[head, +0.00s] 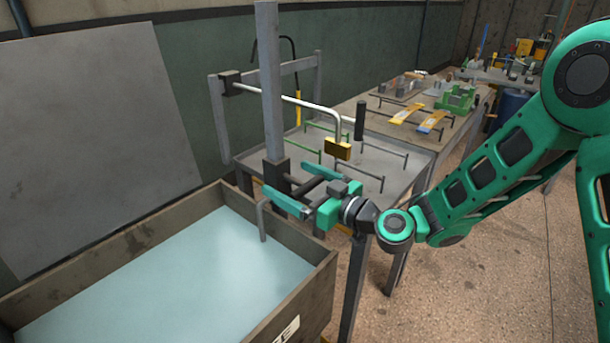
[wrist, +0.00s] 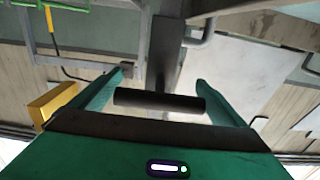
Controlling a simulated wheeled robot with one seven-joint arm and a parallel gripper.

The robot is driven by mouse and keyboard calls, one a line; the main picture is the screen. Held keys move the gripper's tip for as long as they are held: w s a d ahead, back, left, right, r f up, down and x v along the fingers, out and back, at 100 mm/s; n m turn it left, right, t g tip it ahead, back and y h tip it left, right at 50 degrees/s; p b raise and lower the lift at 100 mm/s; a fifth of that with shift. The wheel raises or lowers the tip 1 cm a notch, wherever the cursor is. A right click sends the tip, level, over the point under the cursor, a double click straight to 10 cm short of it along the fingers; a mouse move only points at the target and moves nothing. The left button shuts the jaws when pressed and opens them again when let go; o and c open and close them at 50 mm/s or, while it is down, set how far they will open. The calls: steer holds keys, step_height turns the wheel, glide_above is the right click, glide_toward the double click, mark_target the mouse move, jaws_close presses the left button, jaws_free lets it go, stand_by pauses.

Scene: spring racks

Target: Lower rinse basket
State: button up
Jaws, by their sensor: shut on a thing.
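My gripper (head: 284,180) is at the upright grey post (head: 269,80) beside the tank, with its two green fingers around a dark handle bar (head: 309,187). The bar joins a dark block (head: 276,172) low on the post. In the wrist view the dark bar (wrist: 160,102) lies crosswise between the fingers, and my gripper is shut on it. The tank (head: 309,280) holds pale blue liquid (head: 170,275). I cannot make out a basket; anything under the surface is hidden.
A grey rack table (head: 395,182) stands behind, with a bent white rod carrying a yellow block (head: 337,150) and an upright black-topped peg (head: 359,125). A workbench (head: 400,125) with tools is further back. A large grey panel (head: 90,130) leans behind the tank. Floor is clear at right.

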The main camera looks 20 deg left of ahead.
steer(key=shift+w+d+f, duration=0.15)
steer(key=shift+f, duration=0.2)
steer(key=o, duration=1.2)
steer(key=shift+c, duration=0.2)
steer(key=shift+r, duration=0.1)
steer(key=v, duration=1)
steer(key=shift+d, duration=0.35)
steer(key=shift+d, duration=0.1)
